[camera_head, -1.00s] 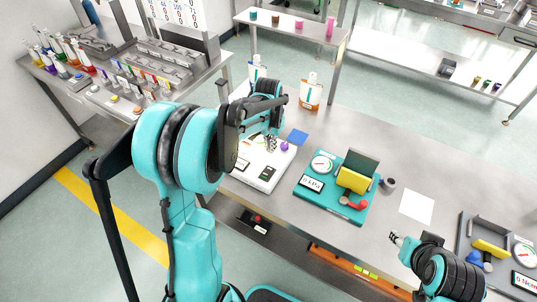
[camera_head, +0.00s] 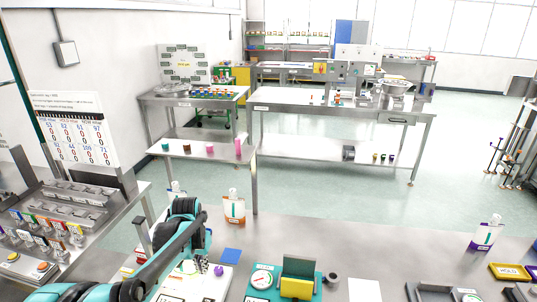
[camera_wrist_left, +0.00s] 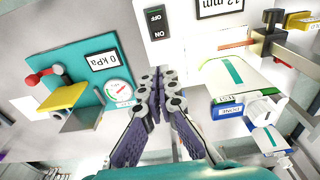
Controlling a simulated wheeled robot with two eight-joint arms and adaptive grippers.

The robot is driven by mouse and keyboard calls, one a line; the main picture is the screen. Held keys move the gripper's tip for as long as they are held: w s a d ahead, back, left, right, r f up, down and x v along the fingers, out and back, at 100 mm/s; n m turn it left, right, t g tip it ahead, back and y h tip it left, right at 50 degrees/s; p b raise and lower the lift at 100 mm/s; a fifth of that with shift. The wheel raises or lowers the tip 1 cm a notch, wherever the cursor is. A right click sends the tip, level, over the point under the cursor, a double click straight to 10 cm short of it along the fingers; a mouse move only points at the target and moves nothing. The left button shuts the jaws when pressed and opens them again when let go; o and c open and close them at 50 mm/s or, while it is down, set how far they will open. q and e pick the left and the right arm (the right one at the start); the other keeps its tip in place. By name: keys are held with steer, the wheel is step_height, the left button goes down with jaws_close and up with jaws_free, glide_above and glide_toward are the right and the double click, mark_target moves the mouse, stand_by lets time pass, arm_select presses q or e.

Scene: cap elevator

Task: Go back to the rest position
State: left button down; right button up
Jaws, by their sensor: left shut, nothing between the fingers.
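My left gripper (camera_head: 200,266) is low over the white device (camera_head: 210,287) on the front bench, with the left arm coming in from the lower left. In the left wrist view, the left gripper's two purple-padded fingers (camera_wrist_left: 158,82) are together at the tips with nothing between them. Beyond them is the white device with an ON/OFF switch (camera_wrist_left: 158,28). My right gripper is in neither current view.
A teal gauge device (camera_head: 262,281) with a yellow block (camera_head: 296,288) stands right of the white device.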

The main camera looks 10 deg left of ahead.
arm_select(q)
steer(key=s+d+t+b, duration=0.2)
steer(key=s+d+t, duration=0.1)
steer(key=s, duration=0.6)
steer(key=s+d+t+b, duration=0.2)
steer(key=s+d, duration=0.3)
steer(key=s, duration=0.5)
steer(key=shift+s+d+r+n+t+b, duration=0.3)
steer(key=shift+d+n+t+b, duration=0.1)
steer(key=shift+t, duration=0.2)
